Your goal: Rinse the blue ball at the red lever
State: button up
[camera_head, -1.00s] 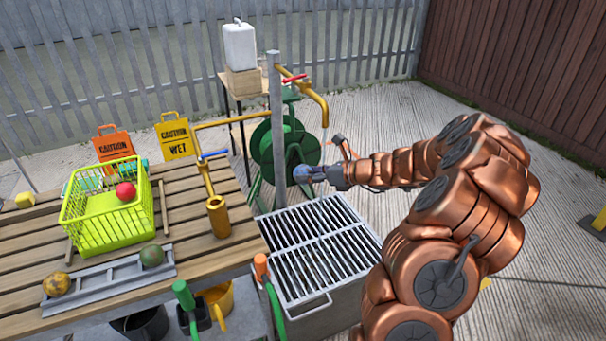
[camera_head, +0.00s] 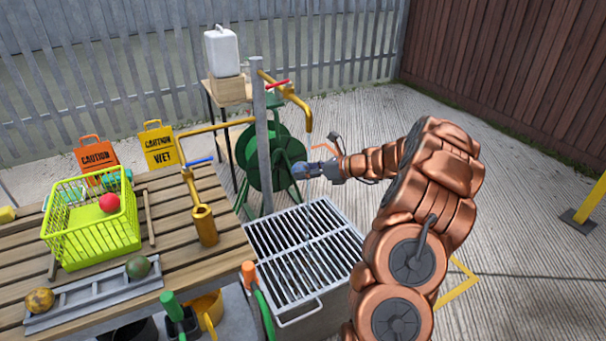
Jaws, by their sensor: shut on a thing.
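The red lever (camera_head: 278,84) sits on the yellow pipe at the top of a grey post (camera_head: 262,130). The pipe bends down to an open spout (camera_head: 308,128). My gripper (camera_head: 309,169) is shut on the blue ball (camera_head: 299,170), below the spout and slightly left of it in the picture. The ball is small and partly hidden by the fingers. Both are above the metal grate (camera_head: 318,225), not touching it. I cannot make out water at the spout.
A wooden table (camera_head: 160,205) on the left bears a yellow-green basket (camera_head: 92,235) with a red ball (camera_head: 109,203), and a second tap with a blue lever (camera_head: 199,161). A green hose reel (camera_head: 268,155) stands behind the post. The paving at right is mostly clear.

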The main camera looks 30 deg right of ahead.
jog(key=w+d+f+p, duration=0.1)
jog(key=w+d+p, duration=0.2)
jog(key=d, duration=0.3)
jog(key=shift+f, duration=0.2)
dwell(0.4)
jog(key=shift+s+p, duration=0.25)
jog(key=shift+p, duration=0.15)
jog(key=shift+s+d, duration=0.15)
jog(key=shift+s, duration=0.15)
jog(key=shift+w, duration=0.1)
dwell(0.4)
jog(key=shift+w+a+p, duration=0.2)
jog(key=shift+w+p, duration=0.15)
jog(key=shift+p, duration=0.05)
